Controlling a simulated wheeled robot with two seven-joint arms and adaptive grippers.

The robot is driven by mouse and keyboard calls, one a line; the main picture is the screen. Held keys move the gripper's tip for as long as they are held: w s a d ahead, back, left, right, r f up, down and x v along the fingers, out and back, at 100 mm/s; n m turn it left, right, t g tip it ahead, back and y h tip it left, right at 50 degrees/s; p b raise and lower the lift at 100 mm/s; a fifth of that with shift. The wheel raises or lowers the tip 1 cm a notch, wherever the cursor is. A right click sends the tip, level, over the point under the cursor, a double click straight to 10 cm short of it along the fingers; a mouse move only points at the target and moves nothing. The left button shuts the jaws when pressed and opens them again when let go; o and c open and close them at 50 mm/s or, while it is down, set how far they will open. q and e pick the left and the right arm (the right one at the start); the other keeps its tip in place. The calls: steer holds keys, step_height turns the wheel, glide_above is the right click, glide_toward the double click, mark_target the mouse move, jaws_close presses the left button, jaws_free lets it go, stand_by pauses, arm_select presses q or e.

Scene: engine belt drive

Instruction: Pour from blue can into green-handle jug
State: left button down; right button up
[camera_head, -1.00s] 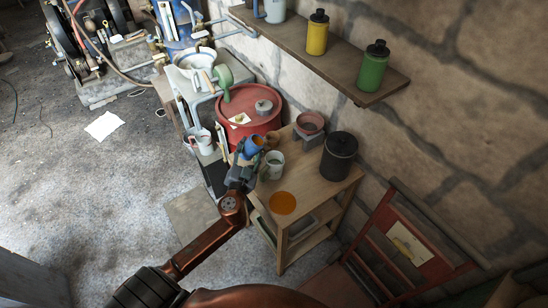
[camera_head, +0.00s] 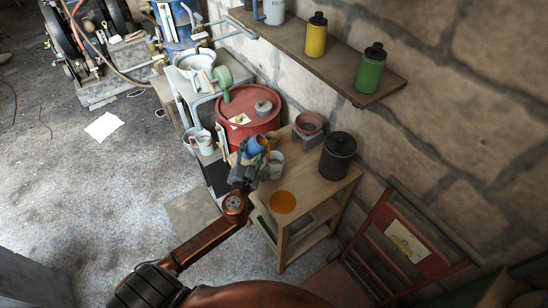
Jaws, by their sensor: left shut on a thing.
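My left gripper (camera_head: 249,160) is shut on the blue can (camera_head: 254,146) and holds it above the small wooden table. The can is tilted to the right, its orange-brown mouth over or close to the rim of a pale jug (camera_head: 276,164). A thin orange streak shows between the mouth and the jug; I cannot tell for certain that it is flowing liquid. The jug stands upright on the table, partly hidden by the gripper and can. Its handle colour is not clear. My right gripper is not in view.
The wooden table (camera_head: 312,187) also bears a black lidded canister (camera_head: 338,157) and a flat orange round patch (camera_head: 282,202). A reddish pot (camera_head: 309,124) and red drum (camera_head: 247,121) stand behind. A wall shelf (camera_head: 345,80) holds bottles. A red chair (camera_head: 385,225) stands at right.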

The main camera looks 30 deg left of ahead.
arm_select(q)
steer(key=shift+r+m+p, duration=0.55)
steer(key=shift+m+p, duration=0.35)
steer(key=shift+p, duration=0.35)
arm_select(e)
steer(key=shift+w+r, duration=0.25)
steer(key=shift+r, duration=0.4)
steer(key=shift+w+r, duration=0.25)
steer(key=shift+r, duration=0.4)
arm_select(q)
steer(key=shift+a+f+m+p, duration=0.1)
steer(key=shift+f+m+p, duration=0.2)
steer(key=shift+m+p, duration=0.5)
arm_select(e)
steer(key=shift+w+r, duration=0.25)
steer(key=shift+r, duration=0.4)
arm_select(q)
steer(key=shift+f+m, duration=0.9)
steer(key=shift+f, duration=0.15)
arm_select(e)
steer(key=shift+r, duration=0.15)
arm_select(q)
steer(key=shift+r+m+p, duration=0.45)
steer(key=shift+m+p, duration=0.25)
steer(key=shift+m, duration=0.2)
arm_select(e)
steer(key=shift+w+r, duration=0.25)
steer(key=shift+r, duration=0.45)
